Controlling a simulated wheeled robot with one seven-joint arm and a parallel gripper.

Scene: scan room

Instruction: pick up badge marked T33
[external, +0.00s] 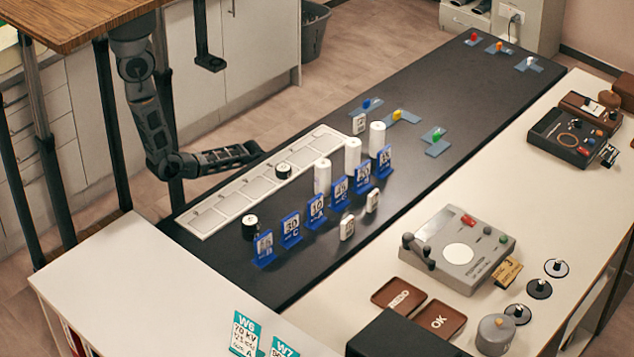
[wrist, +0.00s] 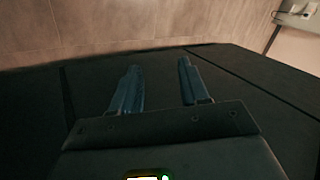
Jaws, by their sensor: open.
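Three small white upright tags stand on the dark table: one at the back (external: 359,124) and two in front of the blue cards, a left one (external: 347,227) and a right one (external: 373,200). Their markings are too small to read, so I cannot tell which thing is the badge marked T33. My gripper (external: 255,148) is above the far left side of the table, apart from all the tags. In the wrist view my gripper (wrist: 157,80) is open and empty, its two fingers apart over bare dark surface. No badge shows there.
A row of blue stands with numbered cards (external: 291,227) crosses the dark table, with white cylinders (external: 353,155) behind it. A white compartment strip (external: 212,223) lies along the left edge. A grey device (external: 458,250) sits on the right bench.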

